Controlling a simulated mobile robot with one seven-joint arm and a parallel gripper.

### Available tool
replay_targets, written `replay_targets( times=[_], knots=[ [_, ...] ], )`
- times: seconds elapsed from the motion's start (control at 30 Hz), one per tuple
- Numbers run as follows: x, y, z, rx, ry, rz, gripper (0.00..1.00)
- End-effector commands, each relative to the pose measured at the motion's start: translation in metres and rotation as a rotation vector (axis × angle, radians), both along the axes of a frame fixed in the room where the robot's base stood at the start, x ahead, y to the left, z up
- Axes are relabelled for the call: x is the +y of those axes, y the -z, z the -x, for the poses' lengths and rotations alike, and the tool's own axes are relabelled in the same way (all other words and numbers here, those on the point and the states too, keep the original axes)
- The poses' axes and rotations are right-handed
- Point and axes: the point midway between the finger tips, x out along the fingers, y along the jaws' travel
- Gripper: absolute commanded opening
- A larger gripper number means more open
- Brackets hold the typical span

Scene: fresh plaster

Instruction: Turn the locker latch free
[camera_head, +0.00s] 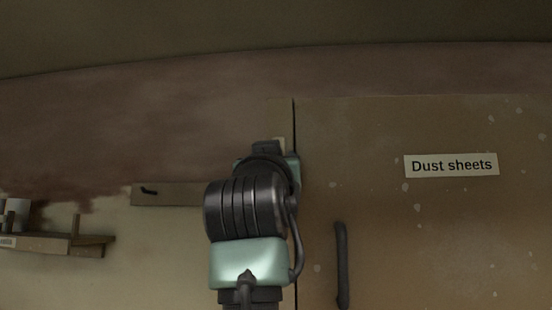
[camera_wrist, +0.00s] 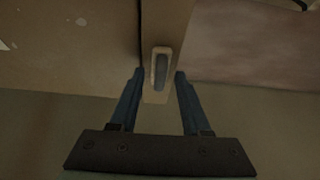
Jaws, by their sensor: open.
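The locker latch (camera_wrist: 161,70) shows in the wrist view as a small upright piece with a pale rim and a dark grey middle. It sits on a narrow tan strip (camera_wrist: 166,22) beside the dark door gap. My gripper (camera_wrist: 157,74) is open, with one blue finger on each side of the latch in the picture. I cannot tell whether either finger touches it. In the head view my arm hides the latch and the fingertips. The locker door (camera_head: 400,230) is tan and looks shut, with a dark seam at its left edge.
The door has a "Dust sheets" label (camera_head: 451,165) and a dark upright handle (camera_head: 342,265) right of my arm. A patchy plaster wall (camera_head: 150,130) lies to the left, with a wooden strip (camera_head: 170,194) and a small shelf (camera_head: 60,243) at far left.

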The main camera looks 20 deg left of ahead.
Motion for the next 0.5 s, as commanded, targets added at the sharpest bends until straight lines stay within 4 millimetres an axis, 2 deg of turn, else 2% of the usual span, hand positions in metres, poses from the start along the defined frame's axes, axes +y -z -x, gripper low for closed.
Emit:
replay_targets(
  times=[0.17,0.27,0.5],
  knots=[
    [-0.001,0.005,0.003,0.002,0.0,0.0,0.47],
    [-0.004,0.011,0.013,0.001,0.0,-0.001,0.47],
    [-0.016,0.032,0.056,-0.003,0.0,-0.001,0.47]
  ],
)
